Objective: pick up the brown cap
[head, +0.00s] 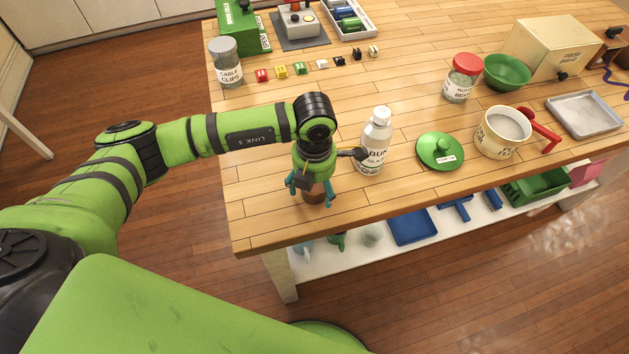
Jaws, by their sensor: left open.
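The brown cap (314,196) sits on the wooden table near its front left edge. My left gripper (312,198) is directly above it, pointing down, with its open fingers on either side of the cap. The gripper hides the top of the cap, and I cannot tell whether the fingers touch it. My right gripper is not in the head view.
A white bottle (375,142) stands close to the right of my left gripper. A green lid (440,151) and a white pot (502,132) with a red handle are further right. A jar (226,65) and several small coloured blocks are behind. The table's front left is clear.

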